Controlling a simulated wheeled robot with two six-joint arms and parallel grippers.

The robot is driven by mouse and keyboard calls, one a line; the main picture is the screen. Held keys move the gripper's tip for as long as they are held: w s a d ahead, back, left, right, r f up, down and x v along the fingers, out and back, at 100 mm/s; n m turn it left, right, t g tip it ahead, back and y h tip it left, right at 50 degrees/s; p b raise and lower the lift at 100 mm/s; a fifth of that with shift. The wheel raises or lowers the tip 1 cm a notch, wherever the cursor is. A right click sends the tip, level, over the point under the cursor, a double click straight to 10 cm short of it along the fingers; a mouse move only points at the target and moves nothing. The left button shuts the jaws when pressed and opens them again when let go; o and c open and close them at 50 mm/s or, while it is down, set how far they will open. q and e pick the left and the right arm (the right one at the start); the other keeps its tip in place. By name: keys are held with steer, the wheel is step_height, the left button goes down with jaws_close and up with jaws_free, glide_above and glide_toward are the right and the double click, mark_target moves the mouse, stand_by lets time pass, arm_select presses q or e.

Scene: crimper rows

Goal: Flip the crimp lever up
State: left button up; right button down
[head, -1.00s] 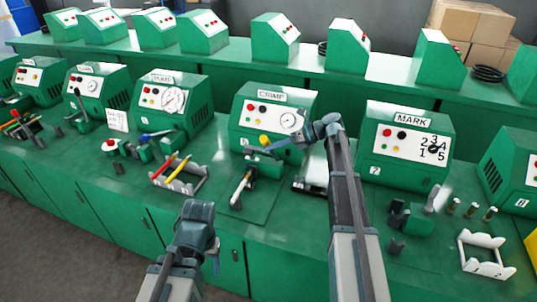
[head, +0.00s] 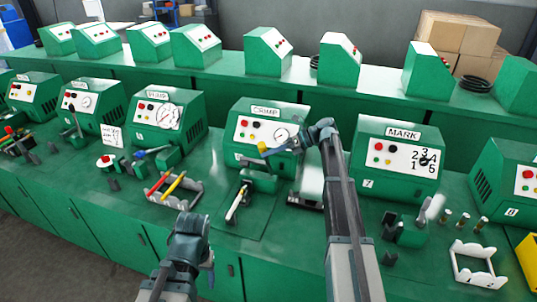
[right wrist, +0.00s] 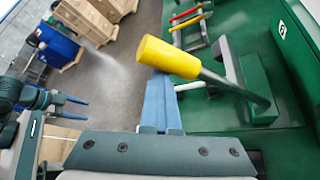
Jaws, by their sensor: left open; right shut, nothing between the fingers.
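The crimp machine (head: 262,112) stands mid-row, a green box marked CRIMP. Its lever has a yellow knob (head: 262,147), which in the right wrist view shows as a yellow cap (right wrist: 168,58) on a dark shaft (right wrist: 235,87). The shaft slants down to a green mount at the right. My right gripper (head: 270,152) is shut and empty, its blue fingers (right wrist: 160,100) right at the yellow knob; whether they touch is unclear. My left gripper (head: 209,266) is low in front of the bench; it also shows in the right wrist view (right wrist: 68,98), fingers apart and empty.
A white-tipped rod (head: 238,202) sits in a fixture before the crimp machine. A rack with red and yellow tools (head: 190,195) is to its left. The MARK machine (head: 400,150) stands to the right. A white rack (head: 472,270) lies near the front edge.

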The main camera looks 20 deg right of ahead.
steer(key=s+d, duration=0.4)
steer(key=d, duration=0.4)
steer(key=shift+s+d+r, duration=0.2)
steer(key=shift+r, duration=0.05)
stand_by(0.4)
steer(key=s+a+f+n+g+h, duration=0.2)
steer(key=s+a+f+n+h, duration=0.15)
steer(key=s+a+n, duration=0.5)
steer(key=s+a+f+n+g+h, duration=0.2)
steer(key=s+a+f+n, duration=0.25)
steer(key=a, duration=0.65)
steer(key=s+a+f+n+h, duration=0.2)
steer(key=s+a+n+h, duration=0.1)
steer(key=s+n, duration=0.5)
steer(key=s+a+f+n+h, duration=0.2)
steer(key=s+n+h, duration=0.3)
steer(key=s+n, duration=0.4)
steer(key=n, duration=0.2)
steer(key=shift+a+f+n+t, duration=0.25)
steer(key=shift+a+n+t, duration=0.05)
steer(key=shift+a, duration=0.1)
